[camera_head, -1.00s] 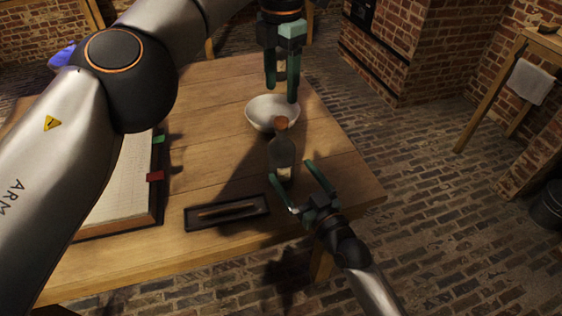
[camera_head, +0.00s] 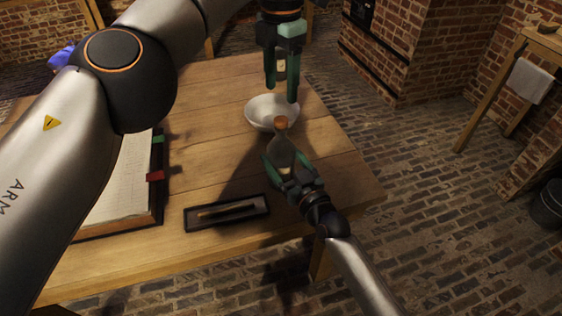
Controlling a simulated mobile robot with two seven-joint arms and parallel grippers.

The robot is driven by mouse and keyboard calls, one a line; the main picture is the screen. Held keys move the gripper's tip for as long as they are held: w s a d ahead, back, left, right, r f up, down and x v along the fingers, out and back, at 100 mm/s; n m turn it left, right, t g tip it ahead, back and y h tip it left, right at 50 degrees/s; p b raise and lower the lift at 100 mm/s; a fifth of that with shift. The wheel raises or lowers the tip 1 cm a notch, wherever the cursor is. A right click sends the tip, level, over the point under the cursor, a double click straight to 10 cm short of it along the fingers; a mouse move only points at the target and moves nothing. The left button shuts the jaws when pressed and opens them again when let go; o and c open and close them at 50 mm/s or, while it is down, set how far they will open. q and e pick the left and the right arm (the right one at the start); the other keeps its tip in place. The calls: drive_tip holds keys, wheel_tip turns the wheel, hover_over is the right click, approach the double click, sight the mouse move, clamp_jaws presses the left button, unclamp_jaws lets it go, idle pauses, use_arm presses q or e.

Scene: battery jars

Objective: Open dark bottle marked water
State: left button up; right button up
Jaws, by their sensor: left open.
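A dark glass bottle (camera_head: 281,152) with a brown cork stopper (camera_head: 281,123) stands upright near the table's right side. Any marking on it is too small to read. My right gripper (camera_head: 287,164) has its green fingers around the bottle's lower body, which they partly hide. I cannot tell whether they press on the glass. My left gripper (camera_head: 282,92) is open and empty, pointing down above the table, higher up and behind the bottle in the picture.
A white bowl (camera_head: 262,112) stands just behind the bottle. A dark tray (camera_head: 195,224) with a thin stick lies at the front. An open book (camera_head: 118,190) lies at the left, partly behind my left arm. The table's right edge is near the bottle.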

clamp_jaws()
idle(0.4)
